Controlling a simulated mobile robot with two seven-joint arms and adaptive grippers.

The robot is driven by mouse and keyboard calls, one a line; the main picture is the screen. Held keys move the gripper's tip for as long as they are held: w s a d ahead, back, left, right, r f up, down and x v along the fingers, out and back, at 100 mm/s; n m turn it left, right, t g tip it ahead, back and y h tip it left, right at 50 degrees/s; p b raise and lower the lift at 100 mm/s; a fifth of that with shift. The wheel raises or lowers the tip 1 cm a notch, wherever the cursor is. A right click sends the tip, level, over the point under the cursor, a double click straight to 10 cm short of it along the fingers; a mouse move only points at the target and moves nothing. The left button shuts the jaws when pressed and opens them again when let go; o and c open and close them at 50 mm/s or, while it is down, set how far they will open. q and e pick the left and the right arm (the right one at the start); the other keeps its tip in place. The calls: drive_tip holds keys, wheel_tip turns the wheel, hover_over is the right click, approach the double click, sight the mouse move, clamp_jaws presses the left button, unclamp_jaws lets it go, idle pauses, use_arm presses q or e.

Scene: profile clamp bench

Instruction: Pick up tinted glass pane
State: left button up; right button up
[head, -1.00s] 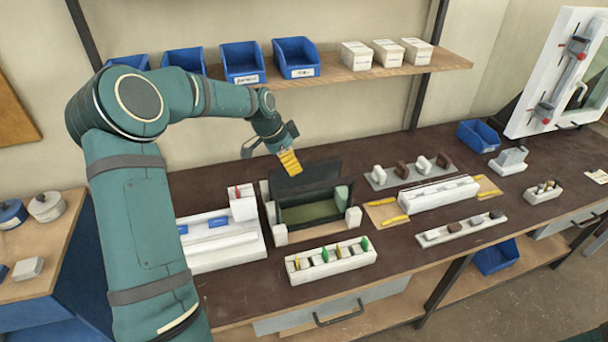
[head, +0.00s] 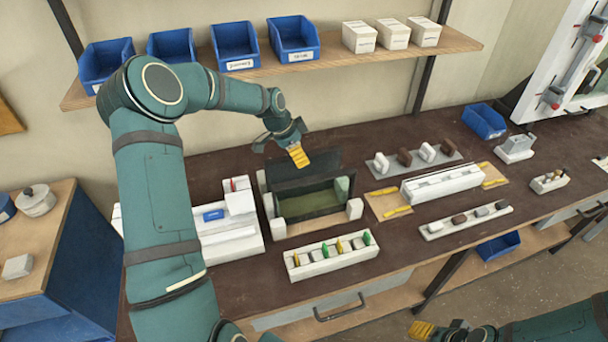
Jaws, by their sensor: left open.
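A dark see-through panel (head: 290,178) stands upright at the back of a dark tray-like fixture with white corner blocks. It looks like the tinted glass pane, though I cannot be sure. A flat greenish surface (head: 312,203) shows in the fixture. My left gripper (head: 292,149) is open above and just behind the panel's top edge, with a yellow fingertip pad pointing down. It appears apart from the panel and empty. My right gripper (head: 432,328) is at the bottom right, low in front of the bench, with a yellow pad showing; its opening is unclear.
A white rack (head: 332,262) with several small coloured parts is in front of the fixture. A white clamp block (head: 440,186) is to its right, a white stepped fixture (head: 232,246) to its left. A shelf (head: 372,62) with blue bins and white boxes runs behind.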

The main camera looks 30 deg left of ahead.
sight(304, 175)
use_arm(q)
drive_tip(key=x, duration=0.5)
drive_tip(key=shift+w+d+f, duration=0.1)
drive_tip(key=shift+w+f, duration=0.05)
drive_tip(key=shift+w, duration=0.2)
clamp_jaws()
